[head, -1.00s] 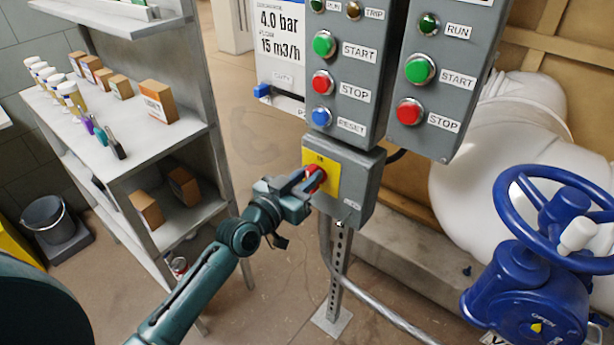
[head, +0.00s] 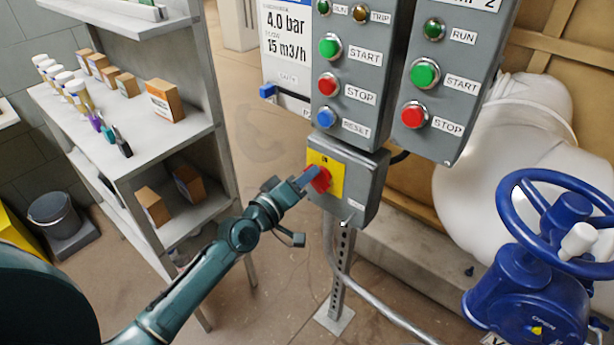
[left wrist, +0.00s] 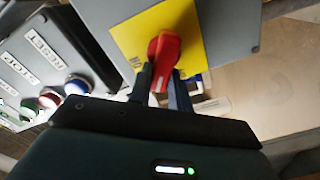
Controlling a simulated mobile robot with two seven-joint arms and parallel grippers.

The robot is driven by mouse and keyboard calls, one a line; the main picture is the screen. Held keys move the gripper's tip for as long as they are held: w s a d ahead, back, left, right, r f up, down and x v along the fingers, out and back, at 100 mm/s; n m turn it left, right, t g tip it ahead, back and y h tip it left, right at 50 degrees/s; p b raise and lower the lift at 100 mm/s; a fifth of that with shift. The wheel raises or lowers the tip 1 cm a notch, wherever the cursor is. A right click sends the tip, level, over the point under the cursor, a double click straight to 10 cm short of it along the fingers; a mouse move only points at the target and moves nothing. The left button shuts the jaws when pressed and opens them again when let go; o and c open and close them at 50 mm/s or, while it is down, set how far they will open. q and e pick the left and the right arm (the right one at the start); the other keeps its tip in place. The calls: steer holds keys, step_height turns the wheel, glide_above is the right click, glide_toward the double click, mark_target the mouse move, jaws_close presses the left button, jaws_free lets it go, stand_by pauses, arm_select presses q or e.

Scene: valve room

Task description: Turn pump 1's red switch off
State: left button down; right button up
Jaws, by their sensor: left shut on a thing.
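The red rotary switch (head: 321,181) sits on a yellow plate (head: 337,178) on the small grey box under the left grey panel. My left gripper (head: 311,178) reaches it from the lower left and is shut on its handle. In the left wrist view, the red handle (left wrist: 164,50) stands between the two dark fingers (left wrist: 162,88), in front of the yellow plate (left wrist: 186,28). The small marks on the plate are too blurred to read. My right gripper is not in view.
Above the box, the left panel (head: 350,75) carries green START, red STOP and blue RESET buttons. Another panel (head: 455,60) hangs to its right. A blue handwheel valve (head: 540,280) stands at the lower right. A shelf (head: 160,130) with bottles and boxes stands left.

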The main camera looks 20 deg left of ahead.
arm_select(q)
steer(key=shift+a+f+n+b, duration=0.15)
steer(key=shift+f+n, duration=0.1)
steer(key=shift+n, duration=1.55)
steer(key=shift+f+n+b, duration=0.15)
steer(key=shift+f+n, duration=0.1)
steer(key=shift+n, duration=1.55)
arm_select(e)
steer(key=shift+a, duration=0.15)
arm_select(q)
steer(key=c, duration=1.3)
jaws_free()
steer(key=shift+f, duration=0.1)
steer(key=b+v, duration=0.2)
steer(key=v, duration=1.1)
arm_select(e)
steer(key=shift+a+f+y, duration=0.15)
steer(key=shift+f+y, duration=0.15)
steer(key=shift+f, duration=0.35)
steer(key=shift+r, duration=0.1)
